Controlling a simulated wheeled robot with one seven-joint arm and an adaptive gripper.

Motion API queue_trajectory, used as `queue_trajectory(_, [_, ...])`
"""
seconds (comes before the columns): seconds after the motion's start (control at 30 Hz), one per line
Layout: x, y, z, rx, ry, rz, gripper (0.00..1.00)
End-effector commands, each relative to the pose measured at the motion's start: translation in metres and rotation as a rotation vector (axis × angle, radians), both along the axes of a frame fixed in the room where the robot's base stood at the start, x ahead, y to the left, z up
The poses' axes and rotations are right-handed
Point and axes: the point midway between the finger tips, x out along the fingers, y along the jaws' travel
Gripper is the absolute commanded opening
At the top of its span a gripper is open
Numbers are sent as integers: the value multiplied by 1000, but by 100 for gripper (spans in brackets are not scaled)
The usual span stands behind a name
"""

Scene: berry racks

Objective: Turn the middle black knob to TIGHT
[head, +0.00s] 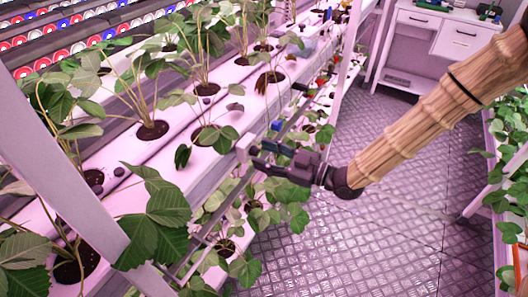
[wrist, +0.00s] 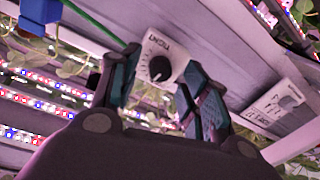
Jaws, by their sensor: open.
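A black round knob (wrist: 160,68) sits on a white square plate (wrist: 171,49) with printed lettering, in the middle of the wrist view. The lettering appears tilted and is too small to read surely, so the knob's setting is unclear. My gripper (wrist: 158,86) is open, with one dark finger on each side of the knob. I cannot tell whether the fingers touch it. In the head view my gripper (head: 258,155) is at the front edge of the plant rack, and the knob is hidden there.
A blue block (wrist: 40,12) is at upper left. Leafy plants (head: 165,215) crowd the rack (head: 110,180) and hang near my gripper. The metal aisle floor (head: 340,250) is clear.

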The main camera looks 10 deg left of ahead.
Motion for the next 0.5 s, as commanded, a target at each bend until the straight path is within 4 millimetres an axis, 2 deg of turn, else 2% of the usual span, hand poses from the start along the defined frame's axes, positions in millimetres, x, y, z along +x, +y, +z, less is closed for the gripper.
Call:
queue_trajectory(0.13, [1,8,0,0,0,1,46])
queue_trajectory(0.43, [2,9,0,0,1,0,46])
queue_trajectory(0.5, [2,9,0,0,1,0,35])
